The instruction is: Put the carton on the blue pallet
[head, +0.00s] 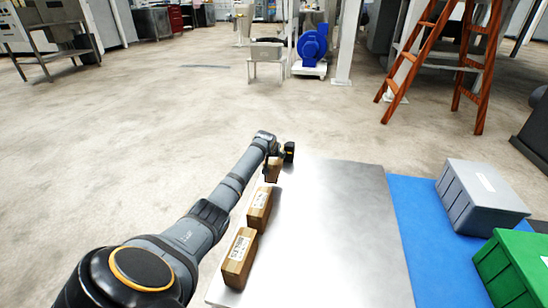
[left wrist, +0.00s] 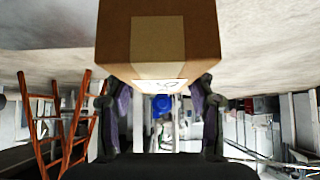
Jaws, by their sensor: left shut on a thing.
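My left gripper (head: 277,160) is at the far left corner of the metal table, shut on a brown carton (head: 272,171). In the left wrist view the carton (left wrist: 160,40) fills the top middle, with pale tape and a label, between the two fingers. I cannot tell whether it touches the table. Two more brown cartons, a middle one (head: 259,208) and a near one (head: 240,257), stand along the table's left edge. The blue pallet (head: 415,225) shows as a flat blue area right of the table. My right gripper is not in view.
The metal table top (head: 330,235) is bare right of the cartons. A grey crate (head: 480,195) and a green crate (head: 512,268) stand at the right, on or beside the blue area. The blue area's left part is clear. An orange ladder (head: 440,60) stands behind.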

